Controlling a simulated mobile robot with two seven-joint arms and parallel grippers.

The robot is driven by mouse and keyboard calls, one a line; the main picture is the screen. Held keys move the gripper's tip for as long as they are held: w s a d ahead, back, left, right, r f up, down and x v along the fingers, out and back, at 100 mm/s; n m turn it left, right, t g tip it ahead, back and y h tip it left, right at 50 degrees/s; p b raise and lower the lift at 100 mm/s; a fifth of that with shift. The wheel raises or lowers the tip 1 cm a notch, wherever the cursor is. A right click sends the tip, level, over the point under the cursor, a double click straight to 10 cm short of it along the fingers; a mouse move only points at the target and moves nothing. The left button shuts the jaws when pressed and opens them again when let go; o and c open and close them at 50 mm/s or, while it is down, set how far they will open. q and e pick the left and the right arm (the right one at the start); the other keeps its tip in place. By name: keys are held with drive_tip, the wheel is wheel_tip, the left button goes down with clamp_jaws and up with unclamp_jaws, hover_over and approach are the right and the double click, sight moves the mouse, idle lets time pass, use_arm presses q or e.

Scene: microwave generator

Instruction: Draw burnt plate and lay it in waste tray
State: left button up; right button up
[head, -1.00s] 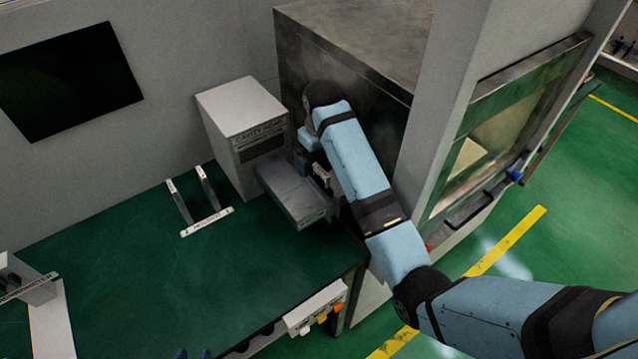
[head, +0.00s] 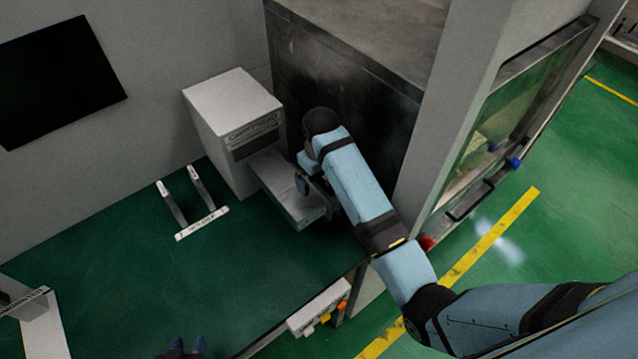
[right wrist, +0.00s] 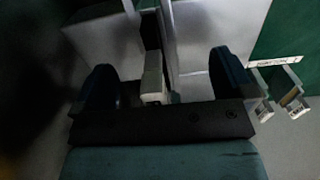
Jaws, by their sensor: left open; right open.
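My right gripper (head: 309,181) is at the dark front of the large metal cabinet, beside the grey tray-like ledge; its fingers are mostly hidden by the arm. In the right wrist view my right gripper (right wrist: 165,88) is open, with a pale block (right wrist: 153,80) between its fingers. A thin dark strip runs up behind the block; I cannot tell whether this is the burnt plate and its grip. My left gripper (head: 187,349) shows only as dark blue fingertips at the bottom edge, open over the bench. I cannot tell which container is the waste tray.
A white labelled box (head: 232,110) stands by the wall, with the grey ledge (head: 287,188) before it. A two-rail rack (head: 189,203) sits on the green bench (head: 110,260). A white labelled holder (head: 38,315) is at left, a button box (head: 318,308) at the front edge.

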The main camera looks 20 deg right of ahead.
drive_tip(key=shift+s+r, duration=0.1)
drive_tip(key=shift+r, duration=0.05)
idle(0.4)
idle(0.4)
clamp_jaws()
idle(0.3)
drive_tip(key=shift+r, duration=0.1)
